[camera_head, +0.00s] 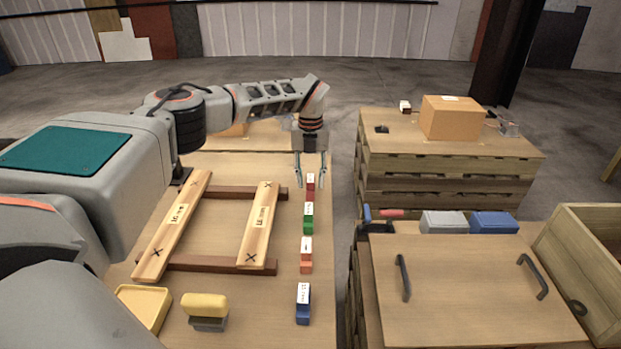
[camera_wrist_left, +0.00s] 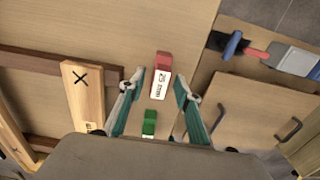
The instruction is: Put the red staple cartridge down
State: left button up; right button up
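The red staple cartridge (camera_head: 310,182) with a white label lies at the far end of a row of cartridges on the left table. In the left wrist view it (camera_wrist_left: 162,75) sits between the fingertips, with a gap on each side. My left gripper (camera_head: 312,170) is open with teal fingers spread above the cartridge; its fingers also show in the left wrist view (camera_wrist_left: 160,88). The cartridge appears to rest on the table. My right gripper is not in view.
A green cartridge (camera_head: 308,218), an orange one (camera_head: 306,262) and a blue one (camera_head: 303,305) follow in the row towards me. A wooden frame (camera_head: 262,225) lies to the left. A yellow tray (camera_head: 146,305) and a yellow-topped stamp-like block (camera_head: 205,308) stand at the front.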

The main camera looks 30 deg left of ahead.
aim_at(310, 178)
pick_arm(q)
jog(key=shift+r, duration=0.1)
notch_tip(310, 178, up, 12)
jog(key=p, duration=0.1)
dwell(0.5)
jog(key=shift+r, duration=0.15)
